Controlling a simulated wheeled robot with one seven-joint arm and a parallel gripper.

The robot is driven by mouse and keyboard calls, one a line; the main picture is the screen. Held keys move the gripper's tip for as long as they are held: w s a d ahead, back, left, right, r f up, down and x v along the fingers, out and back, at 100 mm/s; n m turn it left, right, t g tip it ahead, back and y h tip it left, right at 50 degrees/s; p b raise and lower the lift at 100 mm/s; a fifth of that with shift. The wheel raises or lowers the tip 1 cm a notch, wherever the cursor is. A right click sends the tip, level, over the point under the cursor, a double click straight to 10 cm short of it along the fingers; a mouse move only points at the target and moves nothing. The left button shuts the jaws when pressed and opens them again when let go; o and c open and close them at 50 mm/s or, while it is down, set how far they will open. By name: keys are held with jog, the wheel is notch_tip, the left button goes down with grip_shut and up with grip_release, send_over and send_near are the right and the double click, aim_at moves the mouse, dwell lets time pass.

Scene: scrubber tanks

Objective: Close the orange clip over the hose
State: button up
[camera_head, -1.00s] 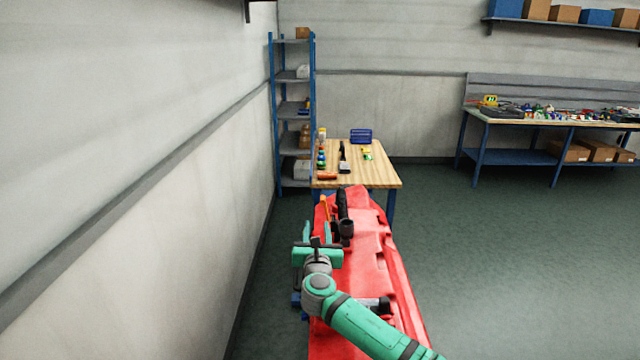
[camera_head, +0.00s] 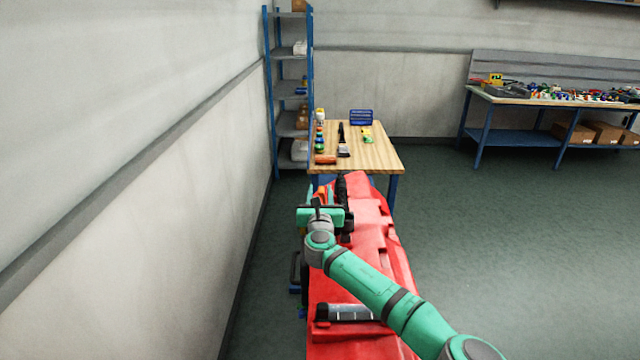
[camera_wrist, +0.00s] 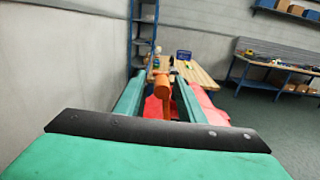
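The orange clip (camera_wrist: 162,86) stands up between the two green fingers of my open gripper (camera_wrist: 160,78) in the wrist view. It shows gaps to both fingers, and the palm edge hides its lower part. In the head view my gripper (camera_head: 320,192) is over the left side of the red tank body (camera_head: 372,222) and hides most of the clip. The black hose (camera_head: 342,188) runs along the top of the red tank, just right of the gripper, partly covered by it.
A wooden table (camera_head: 375,152) with small bottles and tools stands just beyond the tank. A wall (camera_head: 130,150) runs close along the left. A blue shelf rack (camera_head: 290,95) stands behind. The floor (camera_head: 500,250) to the right is clear.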

jog(key=w, duration=0.5)
jog(key=shift+w+d, duration=0.25)
jog(key=shift+w, duration=0.05)
jog(key=shift+a, duration=0.1)
